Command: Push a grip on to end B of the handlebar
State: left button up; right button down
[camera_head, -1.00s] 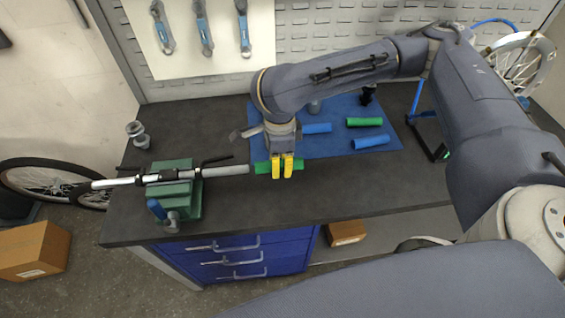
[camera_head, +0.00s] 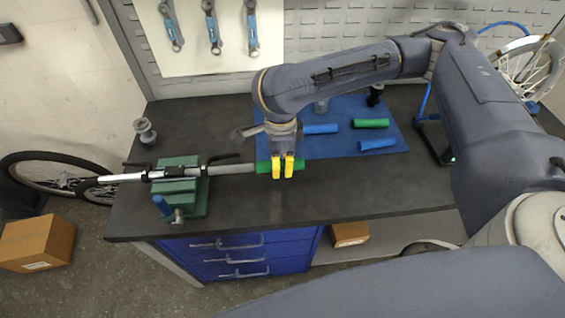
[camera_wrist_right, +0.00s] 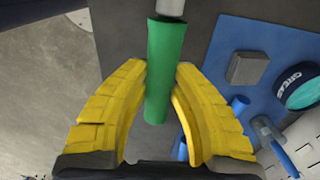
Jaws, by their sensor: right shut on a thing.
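The handlebar (camera_head: 236,168) lies level, clamped in a green vise (camera_head: 180,189) on the dark bench. Its grey right end points at my right gripper (camera_head: 283,172). That gripper's yellow fingers are shut on a green grip (camera_head: 263,167), held in line with the bar. I cannot tell whether the bar has entered the grip. No letter marking the ends is readable. My left gripper is not in view.
A blue mat (camera_head: 340,145) holds another green grip (camera_head: 371,123), two blue grips (camera_head: 378,144) and a grease tub (camera_wrist_right: 297,88). The pegboard with hanging tools (camera_head: 212,27) rises behind. The bench front right of the vise is clear.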

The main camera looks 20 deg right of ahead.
aim_at(231, 167)
jog(key=shift+w+a, duration=0.6)
jog(key=shift+a, duration=1.4)
jog(key=shift+w+a, duration=0.55)
jog(key=shift+a, duration=1.45)
jog(key=shift+w+a, duration=0.6)
jog(key=shift+a, duration=1.4)
dwell(0.9)
jog(key=c, duration=1.1)
grip_release()
jog(key=shift+c, duration=0.2)
